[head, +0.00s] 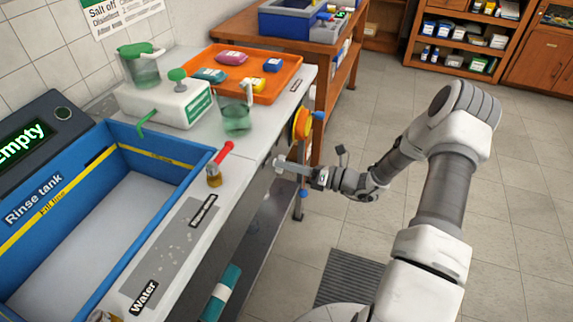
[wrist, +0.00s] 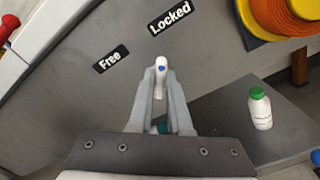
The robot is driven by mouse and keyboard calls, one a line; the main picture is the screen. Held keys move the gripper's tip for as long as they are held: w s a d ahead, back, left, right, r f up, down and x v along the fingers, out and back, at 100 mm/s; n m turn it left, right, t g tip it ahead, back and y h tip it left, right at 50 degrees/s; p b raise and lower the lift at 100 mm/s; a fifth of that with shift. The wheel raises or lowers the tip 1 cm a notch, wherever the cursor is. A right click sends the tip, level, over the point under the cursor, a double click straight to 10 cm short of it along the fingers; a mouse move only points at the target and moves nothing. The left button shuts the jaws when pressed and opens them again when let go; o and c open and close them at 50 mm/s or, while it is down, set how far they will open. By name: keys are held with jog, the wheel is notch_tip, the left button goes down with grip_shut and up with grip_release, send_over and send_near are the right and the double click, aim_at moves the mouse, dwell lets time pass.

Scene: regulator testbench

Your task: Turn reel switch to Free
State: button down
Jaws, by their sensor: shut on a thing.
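The reel switch (wrist: 161,80) is a small white lever with a blue dot on the bench's grey front panel. In the wrist view it points up the picture, more toward the "Locked" label (wrist: 170,17) than the "Free" label (wrist: 111,59) to its upper left. My gripper (wrist: 161,88) is shut on the switch, one finger on each side. Its base is hidden between the fingers. In the head view my gripper (head: 279,163) is at the bench front, where the switch cannot be made out.
The orange and yellow reel (head: 302,124) is on the bench side, just beyond my gripper; it also shows at the wrist view's upper right (wrist: 285,18). A white bottle with a green cap (wrist: 260,110) stands on the lower shelf (wrist: 215,125). Open floor lies right of the bench.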

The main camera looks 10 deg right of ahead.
jog(key=shift+s+n+b, duration=0.1)
jog(key=shift+n+b, duration=0.65)
jog(key=shift+n, duration=7.35)
jog(key=c, duration=0.9)
grip_release()
jog(key=shift+o, duration=0.2)
jog(key=p+v, duration=0.2)
jog(key=v, duration=1.5)
jog(key=shift+d+p, duration=0.2)
jog(key=shift+p, duration=0.2)
jog(key=shift+s+n, duration=0.15)
jog(key=shift+n, duration=0.15)
